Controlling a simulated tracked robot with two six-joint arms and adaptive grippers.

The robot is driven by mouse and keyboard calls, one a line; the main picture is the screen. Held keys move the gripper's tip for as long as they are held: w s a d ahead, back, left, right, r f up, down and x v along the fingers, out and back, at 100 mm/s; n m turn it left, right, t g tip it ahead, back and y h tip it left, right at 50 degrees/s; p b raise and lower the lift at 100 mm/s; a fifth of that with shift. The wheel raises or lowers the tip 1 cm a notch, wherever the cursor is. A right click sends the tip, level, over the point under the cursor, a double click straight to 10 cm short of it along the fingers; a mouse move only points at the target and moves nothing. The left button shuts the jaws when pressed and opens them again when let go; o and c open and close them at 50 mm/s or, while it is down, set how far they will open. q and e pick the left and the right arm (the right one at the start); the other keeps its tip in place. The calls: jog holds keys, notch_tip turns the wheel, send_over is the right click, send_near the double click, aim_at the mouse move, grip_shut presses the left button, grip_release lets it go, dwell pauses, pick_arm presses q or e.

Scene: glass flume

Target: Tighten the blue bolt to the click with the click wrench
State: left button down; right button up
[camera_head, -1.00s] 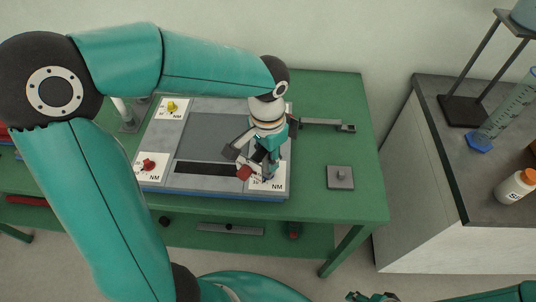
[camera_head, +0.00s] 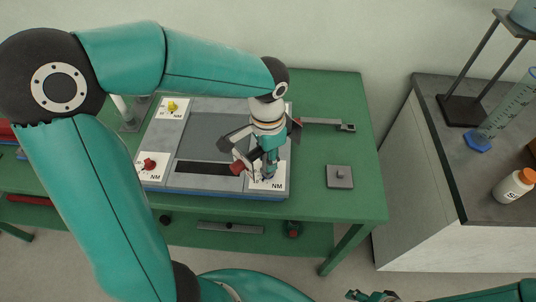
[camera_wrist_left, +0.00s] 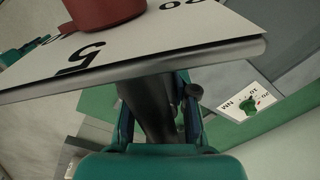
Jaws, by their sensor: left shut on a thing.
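My left gripper (camera_head: 266,164) points down over the front right white NM card (camera_head: 278,182) of the grey panel (camera_head: 215,130). It is shut on a dark shaft (camera_wrist_left: 157,108), which I take for the click wrench. A white plate with numbers (camera_wrist_left: 135,48) and a red cylinder (camera_wrist_left: 103,12) are close in the left wrist view; I cannot tell whether they belong to the wrench. A red end (camera_head: 237,168) juts out left of the gripper. The blue bolt is not clearly visible; the gripper covers much of that card. My right gripper (camera_head: 372,296) is partly visible at the bottom edge.
A yellow bolt (camera_head: 172,106) and a red bolt (camera_head: 150,164) stand on other cards; a green bolt (camera_wrist_left: 252,106) shows in the wrist view. A grey bar (camera_head: 325,122) and a square grey block (camera_head: 340,177) lie right on the green table (camera_head: 340,90).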

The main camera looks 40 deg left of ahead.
dwell(0.3)
pick_arm(q)
jog(key=shift+m+p, duration=0.3)
jog(key=shift+m, duration=1.1)
jog(key=shift+m, duration=0.4)
jog(key=shift+n, duration=0.7)
jog(key=shift+r, duration=0.1)
jog(key=shift+r+p, duration=2.05)
jog(key=shift+r, duration=0.4)
